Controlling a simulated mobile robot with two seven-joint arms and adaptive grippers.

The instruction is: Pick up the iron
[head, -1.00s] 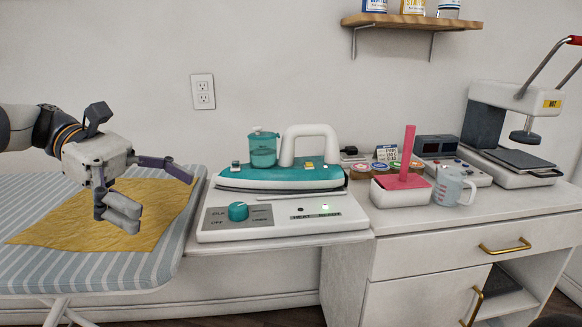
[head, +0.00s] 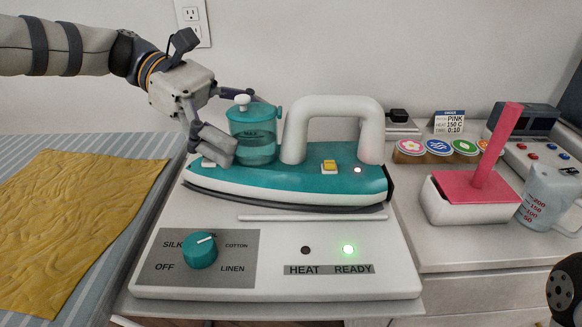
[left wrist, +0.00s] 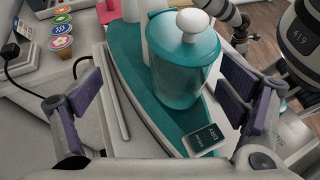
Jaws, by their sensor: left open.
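The iron (head: 290,178) is teal and white with a pale arched handle (head: 332,108). It lies flat on the white control base (head: 275,282), its pointed end to the left. A clear teal water tank (head: 254,140) with a white knob stands on its front part. My left gripper (head: 242,128) is open at the tank, one finger on the near side and one behind it. In the left wrist view the tank (left wrist: 182,70) sits between the spread fingers (left wrist: 162,85); the handle is beyond it. I cannot tell whether a finger touches the tank.
The base has a teal dial (head: 200,251) and a lit green READY light (head: 348,249). An ironing board with a yellow cloth (head: 70,220) is at left. At right are a white tub with a pink-handled block (head: 470,190), a measuring cup (head: 549,195) and round colour pots (head: 438,149).

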